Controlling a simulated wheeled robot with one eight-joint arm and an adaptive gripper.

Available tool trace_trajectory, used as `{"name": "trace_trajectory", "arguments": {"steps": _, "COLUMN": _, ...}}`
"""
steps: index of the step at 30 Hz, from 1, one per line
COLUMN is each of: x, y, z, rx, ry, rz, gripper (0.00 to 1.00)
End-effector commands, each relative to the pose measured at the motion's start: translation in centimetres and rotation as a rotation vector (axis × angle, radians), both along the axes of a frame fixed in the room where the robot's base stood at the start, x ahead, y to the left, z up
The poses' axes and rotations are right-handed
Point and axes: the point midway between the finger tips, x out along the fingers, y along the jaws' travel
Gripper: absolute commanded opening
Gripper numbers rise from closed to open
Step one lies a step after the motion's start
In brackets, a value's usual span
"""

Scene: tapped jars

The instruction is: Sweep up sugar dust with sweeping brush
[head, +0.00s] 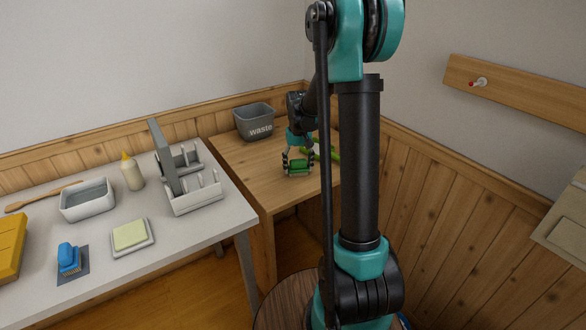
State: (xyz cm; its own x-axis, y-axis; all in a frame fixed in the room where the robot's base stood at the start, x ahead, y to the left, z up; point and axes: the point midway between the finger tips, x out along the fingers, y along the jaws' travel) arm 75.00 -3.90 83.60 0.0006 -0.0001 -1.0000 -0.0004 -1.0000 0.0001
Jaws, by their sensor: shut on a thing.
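My gripper (298,163) is low over the wooden table (236,160) in the head view, small and partly behind my own arm. It is shut on a green thing, which looks like the sweeping brush; a bright green handle-like part (333,154) shows just right of the gripper, partly covered by my arm. I cannot tell whether the brush touches the tabletop. No sugar dust can be made out at this size, and part of the table is hidden behind my arm.
A grey waste bin (254,122) stands at the table's back corner. On the white table (200,232) at left are a dish rack (195,198), a bottle (132,174), a basin (88,205), a blue brush (69,257) and a pale green sponge (130,235). Wood-panelled walls bound the corner.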

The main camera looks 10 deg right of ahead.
Motion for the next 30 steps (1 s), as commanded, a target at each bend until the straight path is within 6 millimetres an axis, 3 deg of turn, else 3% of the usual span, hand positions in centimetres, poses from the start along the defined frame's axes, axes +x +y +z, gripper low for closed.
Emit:
{"name": "trace_trajectory", "arguments": {"steps": 6, "x": 0.4, "y": -1.0, "z": 0.0, "rx": 0.000, "ry": 0.000, "rz": 0.000, "gripper": 0.41}}
{"name": "trace_trajectory", "arguments": {"steps": 20, "x": 0.4, "y": -1.0, "z": 0.0, "rx": 0.000, "ry": 0.000, "rz": 0.001, "gripper": 0.41}}
{"name": "trace_trajectory", "arguments": {"steps": 30, "x": -0.5, "y": 1.3, "z": 0.0, "rx": 0.000, "ry": 0.000, "rz": 0.003, "gripper": 0.41}}
